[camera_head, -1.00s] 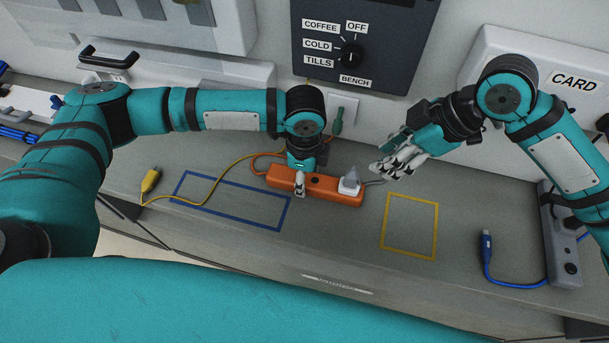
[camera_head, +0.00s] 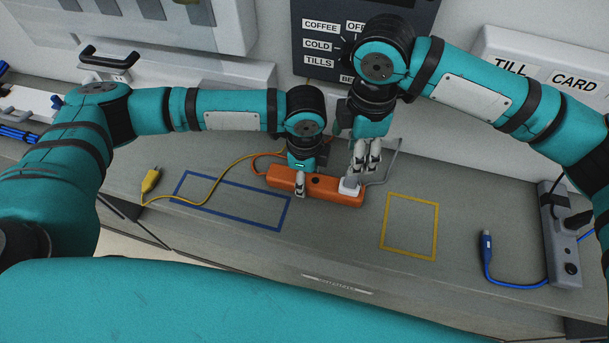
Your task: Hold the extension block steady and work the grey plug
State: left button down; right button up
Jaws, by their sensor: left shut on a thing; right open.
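The orange extension block (camera_head: 328,192) lies on the grey counter in the middle of the head view. My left gripper (camera_head: 300,188) is shut on the block near its left end. The grey plug (camera_head: 352,185) sits at the block's right end on a white socket, mostly hidden now by my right gripper. My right gripper (camera_head: 364,172) is open and points down right over the plug. I cannot tell whether its fingers touch the plug.
A blue taped rectangle (camera_head: 236,213) and a yellow taped one (camera_head: 410,252) mark the counter. A yellow plug (camera_head: 151,180) lies left, a blue plug (camera_head: 487,241) right, beside a grey power strip (camera_head: 560,245). A dial panel (camera_head: 345,75) is behind.

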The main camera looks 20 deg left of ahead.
jog(key=shift+f, duration=3.55)
grip_shut()
jog(key=shift+r, duration=0.25)
pick_arm(q)
jog(key=shift+s+a+f, duration=0.1)
jog(key=shift+a+f, duration=0.05)
pick_arm(e)
jog(key=shift+a+r, duration=0.1)
jog(key=shift+r, duration=0.75)
